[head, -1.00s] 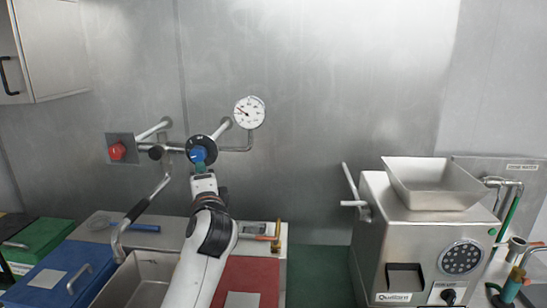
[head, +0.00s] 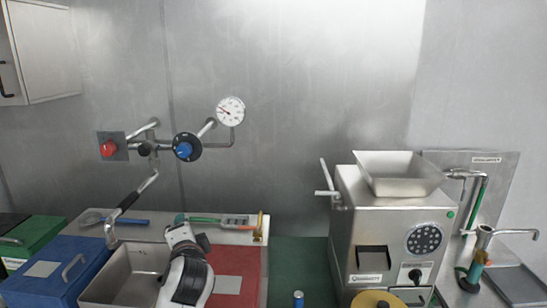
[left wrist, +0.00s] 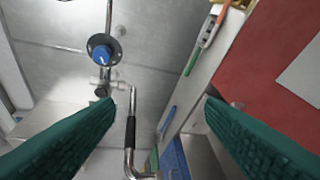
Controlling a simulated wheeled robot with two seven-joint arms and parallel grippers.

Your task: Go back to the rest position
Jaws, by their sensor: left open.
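My left arm comes up from the bottom of the head view, over the right side of the sink. My left gripper (head: 180,220) is seen from behind there and is mostly hidden by its own wrist. In the left wrist view its two green fingers (left wrist: 160,110) are wide apart with nothing between them. The blue knob (head: 183,151) on the wall pipe is clear of the gripper, and also shows in the left wrist view (left wrist: 102,54). My right gripper is not in view.
A red lid (head: 240,262) lies to the right. Blue (head: 45,285) and green (head: 35,240) bins stand left. The steel grinder (head: 390,220) stands right.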

